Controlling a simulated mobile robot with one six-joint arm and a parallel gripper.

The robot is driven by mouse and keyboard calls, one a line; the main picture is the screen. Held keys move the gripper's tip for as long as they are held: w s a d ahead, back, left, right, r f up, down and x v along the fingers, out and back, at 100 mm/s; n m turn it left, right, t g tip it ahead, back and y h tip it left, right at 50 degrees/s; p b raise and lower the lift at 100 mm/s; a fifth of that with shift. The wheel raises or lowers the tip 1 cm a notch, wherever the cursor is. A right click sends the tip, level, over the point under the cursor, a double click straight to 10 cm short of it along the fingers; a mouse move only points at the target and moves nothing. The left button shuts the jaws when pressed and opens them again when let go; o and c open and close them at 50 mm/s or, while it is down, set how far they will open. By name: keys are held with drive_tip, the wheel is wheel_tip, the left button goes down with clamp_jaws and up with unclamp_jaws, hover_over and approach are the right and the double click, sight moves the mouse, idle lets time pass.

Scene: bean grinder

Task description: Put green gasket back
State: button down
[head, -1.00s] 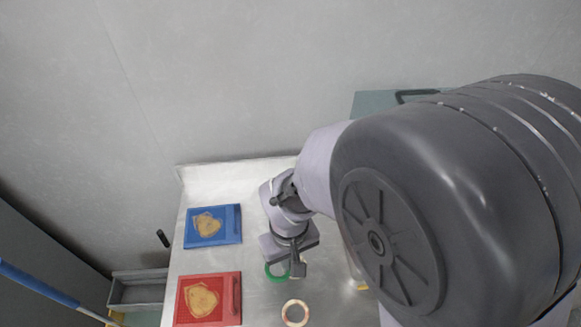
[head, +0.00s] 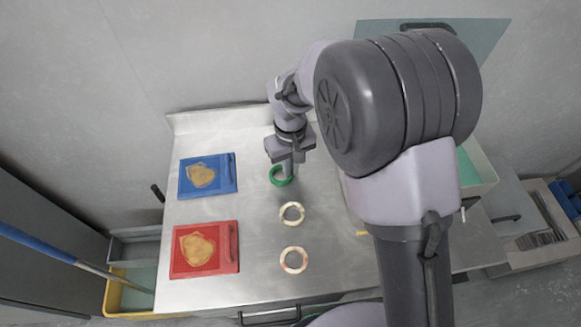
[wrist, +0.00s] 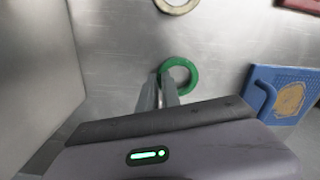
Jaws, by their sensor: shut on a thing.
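The green gasket (head: 277,183) is a ring over the steel table, to the right of the blue tray. My gripper (head: 287,175) points down and is shut on the gasket's rim. In the wrist view the narrow fingers (wrist: 160,84) meet the left edge of the green gasket (wrist: 193,72), and its hole shows clear. I cannot tell whether the gasket touches the table or is slightly raised.
A cream ring (head: 282,217) and a ring with reddish marks (head: 283,266) lie nearer on the steel table (head: 260,285). A blue tray (head: 227,187) and a red tray (head: 218,265) stand at left, each with a tan piece. A wall is behind.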

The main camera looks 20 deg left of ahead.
drive_tip(key=shift+f, duration=0.2)
drive_tip(key=c, duration=1.6)
unclamp_jaws()
drive_tip(key=shift+o, duration=0.2)
drive_tip(key=shift+r, duration=0.1)
drive_tip(key=d+r+m+y+p, duration=0.1)
drive_tip(key=d+r+m+p, duration=0.35)
drive_tip(key=r, duration=1.45)
drive_tip(key=s+d+r+m+t, duration=0.3)
drive_tip(key=s+d, duration=0.4)
drive_tip(key=d, duration=0.4)
drive_tip(key=s+d+r+m+t+y, duration=0.1)
drive_tip(key=s+d+r+m+t, duration=0.1)
drive_tip(key=s+d+r+m, duration=0.3)
drive_tip(key=s+d+m, duration=0.1)
drive_tip(key=s+d, duration=0.2)
drive_tip(key=d, duration=0.3)
drive_tip(key=shift+d+r+t, duration=0.25)
drive_tip(key=shift+r+t, duration=0.15)
